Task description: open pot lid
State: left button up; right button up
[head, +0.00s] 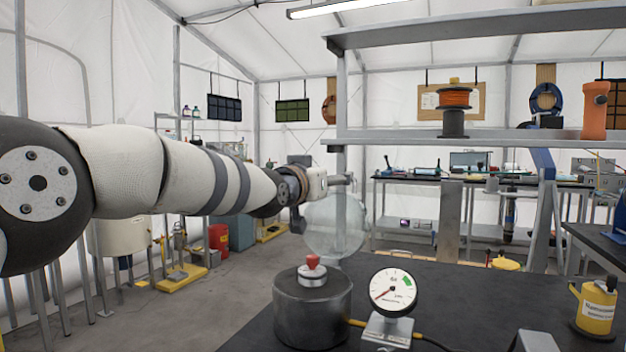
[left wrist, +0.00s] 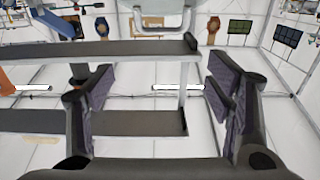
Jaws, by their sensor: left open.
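A dark grey metal pot (head: 312,312) stands on the black table, left of the gauge. A lid with a red knob (head: 312,262) sits on its top. My left arm reaches in from the left, and my left gripper (head: 345,180) is above and beyond the pot, apart from it. In the left wrist view my left gripper (left wrist: 165,105) is open, with nothing between its fingers. The pot is not visible in that view. My right gripper is not in view.
A dial gauge (head: 392,290) stands just right of the pot. A clear round disc (head: 336,225) shows below my left gripper. A shelf (head: 480,138) with a spool hangs over the table. A yellow canister (head: 594,305) stands at the right. The middle table surface is clear.

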pick_arm(q)
jog(key=v, duration=1)
jog(key=shift+s+a, duration=0.2)
jog(key=shift+s, duration=0.15)
